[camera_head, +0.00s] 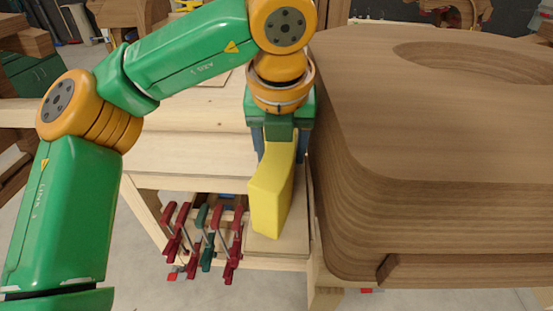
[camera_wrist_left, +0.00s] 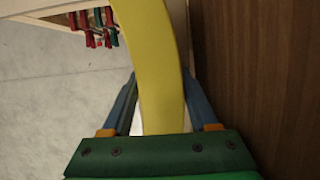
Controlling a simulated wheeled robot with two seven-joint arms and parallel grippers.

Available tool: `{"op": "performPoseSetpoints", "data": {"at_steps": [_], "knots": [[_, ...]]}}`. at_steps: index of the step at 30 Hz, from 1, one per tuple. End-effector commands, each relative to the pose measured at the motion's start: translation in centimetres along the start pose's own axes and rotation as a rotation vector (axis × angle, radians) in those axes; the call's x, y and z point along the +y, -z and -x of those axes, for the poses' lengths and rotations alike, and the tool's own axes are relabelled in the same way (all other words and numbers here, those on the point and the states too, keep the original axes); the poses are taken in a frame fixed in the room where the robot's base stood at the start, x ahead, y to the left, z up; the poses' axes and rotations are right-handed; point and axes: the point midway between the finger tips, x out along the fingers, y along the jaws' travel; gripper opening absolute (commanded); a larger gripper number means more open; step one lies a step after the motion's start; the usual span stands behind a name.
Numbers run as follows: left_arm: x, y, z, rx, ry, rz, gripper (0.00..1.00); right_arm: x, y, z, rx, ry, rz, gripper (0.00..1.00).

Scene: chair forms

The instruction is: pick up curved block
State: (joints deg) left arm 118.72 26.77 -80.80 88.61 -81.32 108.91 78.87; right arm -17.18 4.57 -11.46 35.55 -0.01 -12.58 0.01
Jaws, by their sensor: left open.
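The curved block (camera_head: 270,195) is yellow and stands on the narrow wooden ledge at the right end of the workbench. It also shows in the left wrist view (camera_wrist_left: 158,50) as a bowed yellow band running up the middle. My left gripper (camera_head: 281,150) is at the block's far upper end. In the wrist view its blue fingers (camera_wrist_left: 160,78) are open, one on each side of the block. A gap shows at the left finger; the right finger is very near the block, and I cannot tell if it touches. My right gripper is in neither view.
A large dark wooden form (camera_head: 440,150) stands close to the right of the block and gripper. Several red and green clamps (camera_head: 205,235) hang at the bench front, left of the block. The pale bench top (camera_head: 190,140) is mostly clear.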

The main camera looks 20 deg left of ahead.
Motion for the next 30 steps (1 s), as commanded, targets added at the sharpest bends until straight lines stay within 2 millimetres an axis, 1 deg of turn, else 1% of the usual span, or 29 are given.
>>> {"op": "performPoseSetpoints", "data": {"at_steps": [3, 5, 6, 8, 9, 10, 20, 23, 26, 27, 29, 30], "knots": [[0.0, 0.0, 0.0, 0.000, 0.000, 0.000, 0.60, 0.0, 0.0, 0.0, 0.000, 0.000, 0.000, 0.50], [0.0, 0.0, 0.0, 0.000, 0.000, 0.000, 0.44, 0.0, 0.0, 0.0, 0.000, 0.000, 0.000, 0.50], [0.0, 0.0, 0.0, 0.000, 0.000, 0.000, 0.33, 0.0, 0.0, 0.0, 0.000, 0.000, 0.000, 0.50], [0.0, 0.0, 0.0, 0.000, 0.000, 0.000, 0.17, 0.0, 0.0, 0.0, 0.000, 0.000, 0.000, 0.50], [0.0, 0.0, 0.0, 0.000, 0.000, 0.000, 0.06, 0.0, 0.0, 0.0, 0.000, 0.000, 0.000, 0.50], [0.0, 0.0, 0.0, 0.000, 0.000, 0.000, 0.00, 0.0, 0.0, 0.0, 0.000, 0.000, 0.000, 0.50], [0.0, 0.0, 0.1, -0.001, 0.000, 0.000, 0.00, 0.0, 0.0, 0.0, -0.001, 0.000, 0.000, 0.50], [-0.1, -0.3, 0.7, -0.003, 0.001, 0.002, 0.00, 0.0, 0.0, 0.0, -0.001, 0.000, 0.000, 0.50], [-0.1, -0.7, 2.2, -0.004, 0.002, 0.003, 0.00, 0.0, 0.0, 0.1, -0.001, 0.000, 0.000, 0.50], [-0.1, -0.9, 3.0, -0.002, 0.002, 0.003, 0.00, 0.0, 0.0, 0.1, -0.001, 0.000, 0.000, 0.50], [0.2, -0.5, 4.3, -0.007, 0.002, 0.002, 0.00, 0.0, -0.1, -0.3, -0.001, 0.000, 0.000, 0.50], [0.4, 0.0, 5.2, -0.008, 0.002, 0.001, 0.00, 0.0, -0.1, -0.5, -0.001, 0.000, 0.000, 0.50]]}}
